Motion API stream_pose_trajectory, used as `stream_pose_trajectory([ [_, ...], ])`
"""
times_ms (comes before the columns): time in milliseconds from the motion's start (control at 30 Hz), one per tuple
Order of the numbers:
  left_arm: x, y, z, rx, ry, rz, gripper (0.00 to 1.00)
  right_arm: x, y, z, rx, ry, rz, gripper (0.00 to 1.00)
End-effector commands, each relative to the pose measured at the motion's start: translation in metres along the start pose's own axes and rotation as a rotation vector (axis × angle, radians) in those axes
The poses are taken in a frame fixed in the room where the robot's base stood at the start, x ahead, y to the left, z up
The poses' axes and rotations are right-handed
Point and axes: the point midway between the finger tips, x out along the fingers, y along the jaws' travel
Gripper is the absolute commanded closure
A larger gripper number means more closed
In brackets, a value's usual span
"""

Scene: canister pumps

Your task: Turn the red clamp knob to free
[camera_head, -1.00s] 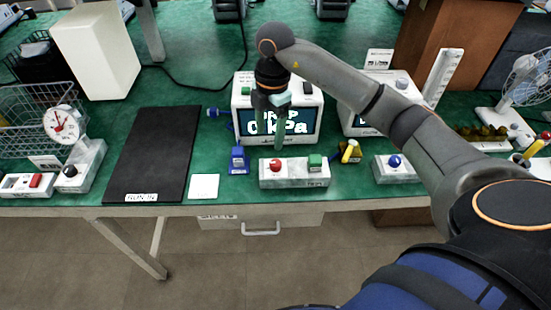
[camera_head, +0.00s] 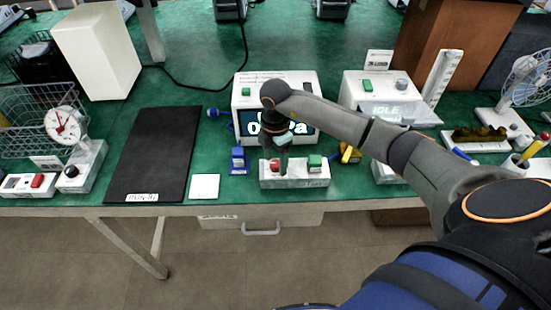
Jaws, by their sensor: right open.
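A red knob (camera_head: 274,166) sits on the left part of a grey-white block (camera_head: 300,181) near the table's front edge. A green button (camera_head: 315,162) is on the same block, to the right. My right gripper (camera_head: 281,165) points down over the red knob and partly covers it. It is open, and I cannot tell whether its fingers are around the knob or just beside it. The knob's marking is too small to read. My left gripper is out of view.
A white pump unit with a display (camera_head: 245,121) stands behind the block, partly hidden by my arm. A blue clip-like part (camera_head: 238,162) is left of the block. A yellow-and-black part (camera_head: 349,155) is right of it. A black mat (camera_head: 150,155) lies further left.

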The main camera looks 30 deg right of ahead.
Motion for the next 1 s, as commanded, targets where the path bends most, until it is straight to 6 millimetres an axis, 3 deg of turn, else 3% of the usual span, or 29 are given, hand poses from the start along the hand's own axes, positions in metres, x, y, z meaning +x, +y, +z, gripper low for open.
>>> stream_pose_trajectory([
  [233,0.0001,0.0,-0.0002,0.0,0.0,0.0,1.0,0.0007,0.0,-0.0003,-0.001,0.0,0.0,0.32],
  [833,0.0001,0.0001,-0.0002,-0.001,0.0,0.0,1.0,0.0001,0.0001,-0.0003,-0.001,0.0,0.0,0.99],
  [1000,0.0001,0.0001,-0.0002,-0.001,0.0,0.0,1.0,0.0,0.0001,-0.0003,-0.001,0.0,0.0,1.0],
])
